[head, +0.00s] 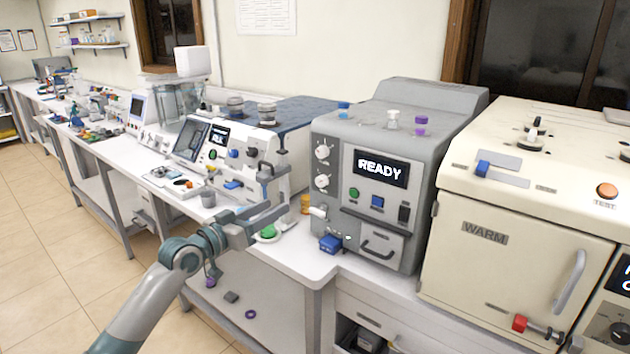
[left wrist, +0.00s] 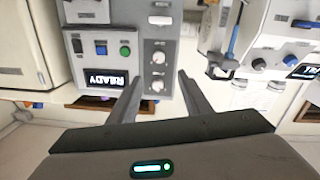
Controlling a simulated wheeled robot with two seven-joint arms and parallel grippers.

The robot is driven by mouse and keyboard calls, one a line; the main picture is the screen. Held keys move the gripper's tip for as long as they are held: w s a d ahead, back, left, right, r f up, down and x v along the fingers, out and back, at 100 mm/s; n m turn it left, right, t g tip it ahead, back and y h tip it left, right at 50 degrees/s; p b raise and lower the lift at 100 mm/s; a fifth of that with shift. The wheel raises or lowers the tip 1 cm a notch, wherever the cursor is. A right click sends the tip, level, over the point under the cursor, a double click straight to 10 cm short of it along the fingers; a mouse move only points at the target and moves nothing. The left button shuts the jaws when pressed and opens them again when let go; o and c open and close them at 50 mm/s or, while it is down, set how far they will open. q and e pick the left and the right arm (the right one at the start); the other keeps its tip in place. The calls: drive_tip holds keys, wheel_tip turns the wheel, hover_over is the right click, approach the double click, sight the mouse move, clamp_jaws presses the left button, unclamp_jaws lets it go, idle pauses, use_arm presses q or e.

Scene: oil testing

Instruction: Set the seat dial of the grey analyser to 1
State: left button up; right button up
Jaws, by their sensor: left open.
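The grey analyser (head: 375,125) stands on the bench with a lit READY display (head: 380,168). Two round white dials are on the left of its front, an upper one (head: 322,151) and a lower one (head: 322,181). Their labels and settings are too small to read, so I cannot tell which is the seat dial. My left gripper (head: 276,210) is open and empty, left of the analyser front and apart from it. In the left wrist view, the picture is upside down; the upper dial (left wrist: 157,85) and lower dial (left wrist: 158,57) appear between the spread fingers (left wrist: 160,95).
A white lever (head: 318,212) and a blue block (head: 330,243) are below the dials. A white instrument with a clamp arm (head: 265,172) stands close behind my left gripper. A cream WARM oven (head: 520,235) is on the right. A green button (head: 268,232) sits on the bench.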

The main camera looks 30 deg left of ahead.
use_arm(q)
drive_tip(key=shift+d+r, duration=0.1)
drive_tip(key=shift+r, duration=0.15)
drive_tip(key=p, duration=0.5)
approach(319, 182)
drive_tip(key=w, duration=0.7)
drive_tip(key=shift+w+d, duration=0.1)
drive_tip(key=shift+d, duration=0.3)
drive_tip(key=shift+w+d, duration=0.1)
drive_tip(key=shift+w, duration=0.5)
drive_tip(key=c, duration=1)
